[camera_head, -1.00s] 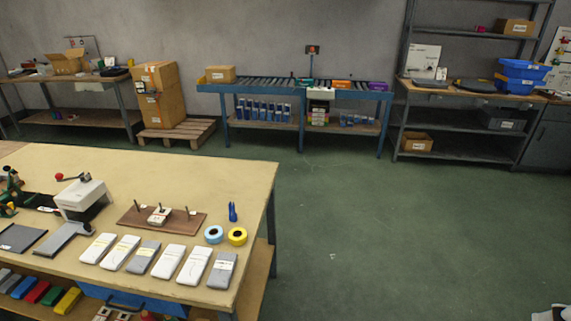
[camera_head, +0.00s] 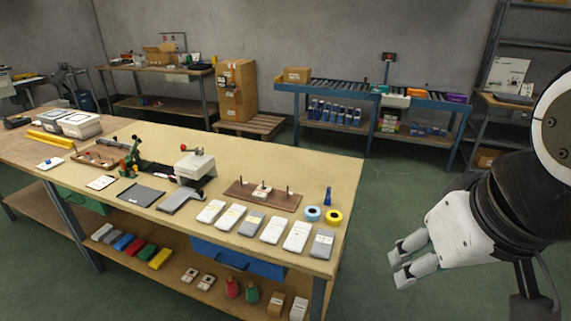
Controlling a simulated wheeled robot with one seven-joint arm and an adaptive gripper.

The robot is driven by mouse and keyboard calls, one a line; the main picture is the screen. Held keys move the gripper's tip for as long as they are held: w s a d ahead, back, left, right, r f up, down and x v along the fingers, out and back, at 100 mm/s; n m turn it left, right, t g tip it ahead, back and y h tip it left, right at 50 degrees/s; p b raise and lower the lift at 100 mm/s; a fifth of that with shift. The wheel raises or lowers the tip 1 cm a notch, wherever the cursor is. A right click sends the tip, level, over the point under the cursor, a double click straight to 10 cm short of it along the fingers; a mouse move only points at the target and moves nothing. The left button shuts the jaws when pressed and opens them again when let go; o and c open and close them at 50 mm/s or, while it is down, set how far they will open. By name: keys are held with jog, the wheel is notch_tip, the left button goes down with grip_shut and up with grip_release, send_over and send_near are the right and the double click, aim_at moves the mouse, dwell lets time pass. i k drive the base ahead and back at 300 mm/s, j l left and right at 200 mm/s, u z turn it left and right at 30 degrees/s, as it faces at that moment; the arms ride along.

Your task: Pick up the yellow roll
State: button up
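The yellow roll (camera_head: 334,216) lies flat near the right edge of the tan worktable (camera_head: 345,172), its dark hole facing up. A light blue roll (camera_head: 312,213) lies just left of it. My gripper (camera_head: 397,268) is at the right of the view, beyond the table's right edge and apart from the roll. Its two fingers point left with a gap between them, and nothing shows in it.
A dark blue upright item (camera_head: 327,196) stands behind the rolls. Several white and grey packs (camera_head: 270,230) line the front edge, and a brown board with pegs (camera_head: 262,195) lies behind them. The green floor (camera_head: 400,185) right of the table is clear.

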aim_at(334, 219)
jog(key=i+l+z, duration=0.2)
jog(key=i+l, duration=0.5)
jog(key=i, duration=0.1)
